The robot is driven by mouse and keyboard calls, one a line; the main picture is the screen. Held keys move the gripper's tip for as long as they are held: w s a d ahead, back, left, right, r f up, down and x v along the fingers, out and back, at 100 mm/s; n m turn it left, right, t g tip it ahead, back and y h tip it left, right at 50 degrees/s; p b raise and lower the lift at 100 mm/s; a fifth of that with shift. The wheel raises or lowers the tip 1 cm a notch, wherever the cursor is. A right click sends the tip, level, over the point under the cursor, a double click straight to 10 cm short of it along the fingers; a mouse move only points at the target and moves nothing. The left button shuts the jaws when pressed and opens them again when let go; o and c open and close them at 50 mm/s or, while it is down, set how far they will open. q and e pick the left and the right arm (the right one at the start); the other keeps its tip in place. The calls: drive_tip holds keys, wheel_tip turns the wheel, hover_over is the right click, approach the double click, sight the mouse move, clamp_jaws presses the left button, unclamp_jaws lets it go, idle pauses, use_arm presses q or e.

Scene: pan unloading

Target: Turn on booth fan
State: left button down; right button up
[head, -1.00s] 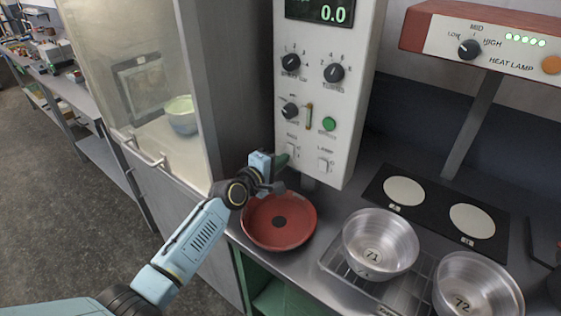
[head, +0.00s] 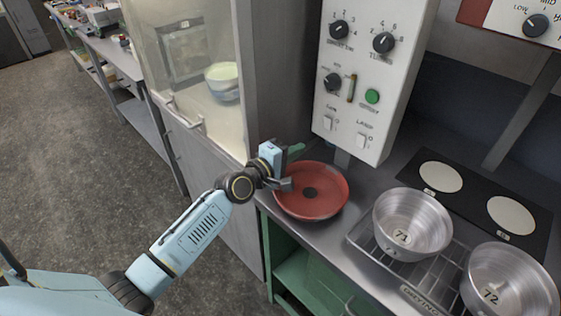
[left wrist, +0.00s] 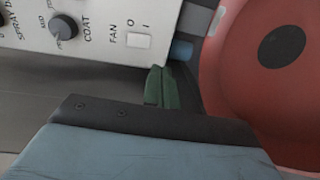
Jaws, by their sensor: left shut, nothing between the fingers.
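The white control panel (head: 345,90) carries a small white fan rocker switch (head: 330,124) at its lower left. In the left wrist view the fan switch (left wrist: 139,40) sits beside the printed FAN, O and I marks; which side is pressed is too small to tell. My left gripper (head: 296,150) is below and left of the switch in the head view, apart from it. Its green fingertips (left wrist: 161,88) are together, with nothing between them. My right gripper is not in view.
A red dish (head: 330,205) lies just right of my left gripper. Steel bowls (head: 412,222) stand on a drying rack at the right. A lamp switch (head: 362,141) is right of the fan switch. A glass-fronted booth (head: 190,60) stands at the left.

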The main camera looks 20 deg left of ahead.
use_arm(q)
drive_tip(key=s, duration=0.1)
drive_tip(key=s+a, duration=0.1)
drive_tip(key=s, duration=0.2)
drive_tip(key=shift+s+a+f, duration=0.3)
drive_tip(key=shift+a+f, duration=0.1)
